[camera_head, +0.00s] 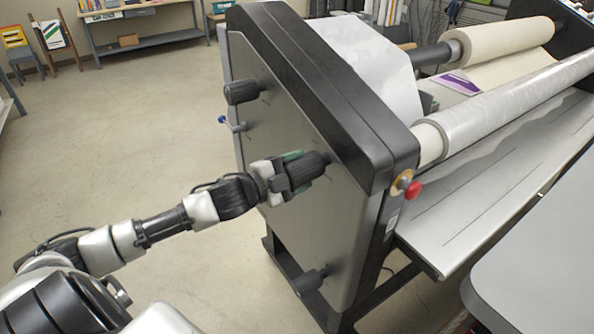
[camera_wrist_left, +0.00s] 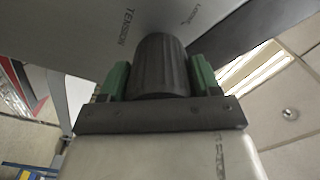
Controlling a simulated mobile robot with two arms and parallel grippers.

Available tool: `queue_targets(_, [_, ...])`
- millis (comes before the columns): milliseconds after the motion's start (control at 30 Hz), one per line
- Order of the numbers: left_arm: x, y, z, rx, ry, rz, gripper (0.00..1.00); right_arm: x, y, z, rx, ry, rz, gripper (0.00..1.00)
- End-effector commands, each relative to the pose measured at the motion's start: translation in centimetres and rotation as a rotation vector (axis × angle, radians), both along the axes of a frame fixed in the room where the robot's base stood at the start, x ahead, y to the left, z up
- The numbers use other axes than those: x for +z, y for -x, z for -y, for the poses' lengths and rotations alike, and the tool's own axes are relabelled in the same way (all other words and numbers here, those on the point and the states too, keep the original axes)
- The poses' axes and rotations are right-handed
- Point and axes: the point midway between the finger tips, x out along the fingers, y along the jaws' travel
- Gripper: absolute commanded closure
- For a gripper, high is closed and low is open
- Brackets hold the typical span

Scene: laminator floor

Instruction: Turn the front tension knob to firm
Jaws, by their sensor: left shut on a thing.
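The laminator (camera_head: 300,105) stands in the middle of the head view with its grey side panel facing me. A dark ribbed knob (camera_head: 312,166) sticks out of this panel on the side nearer the red button. My left gripper (camera_head: 295,172) is shut on this knob. In the left wrist view, the knob (camera_wrist_left: 160,66) sits between the green finger pads, and the word "TENSION" is printed on the panel beside it. The "LOOSE" mark is partly readable; no "firm" mark can be read. My right gripper is not in view.
Another dark knob (camera_head: 242,92) is on the far part of the panel, above a blue-tipped lever (camera_head: 223,120). A lower knob (camera_head: 310,281) sits near the panel's bottom. A red stop button (camera_head: 412,189) projects from the front edge. Floor left of the machine is open.

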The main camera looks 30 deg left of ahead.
Motion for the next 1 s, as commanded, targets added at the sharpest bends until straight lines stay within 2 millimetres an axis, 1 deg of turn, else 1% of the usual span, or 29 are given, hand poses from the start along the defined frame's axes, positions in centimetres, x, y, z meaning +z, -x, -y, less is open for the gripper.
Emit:
queue_targets(267, [0.0, 0.0, 0.0, -0.001, 0.0, -0.001, 0.61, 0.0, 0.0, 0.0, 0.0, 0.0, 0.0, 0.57])
queue_targets(300, [0.0, 0.0, 0.0, -0.001, 0.0, 0.0, 0.36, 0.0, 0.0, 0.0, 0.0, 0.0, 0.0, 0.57])
queue_targets(467, [0.0, 0.0, 0.0, -0.001, 0.001, -0.001, 0.12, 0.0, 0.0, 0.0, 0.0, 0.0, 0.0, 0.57])
queue_targets(767, [-0.1, 0.1, 0.0, -0.001, 0.001, -0.001, 0.12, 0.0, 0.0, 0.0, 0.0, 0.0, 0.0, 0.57])
queue_targets(867, [-0.2, 0.5, -0.2, 0.0, 0.001, -0.003, 0.12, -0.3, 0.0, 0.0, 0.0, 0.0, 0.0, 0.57])
queue_targets(1000, [-0.4, 1.8, -0.7, 0.0, 0.002, -0.005, 0.12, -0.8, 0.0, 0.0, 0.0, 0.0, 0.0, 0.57])
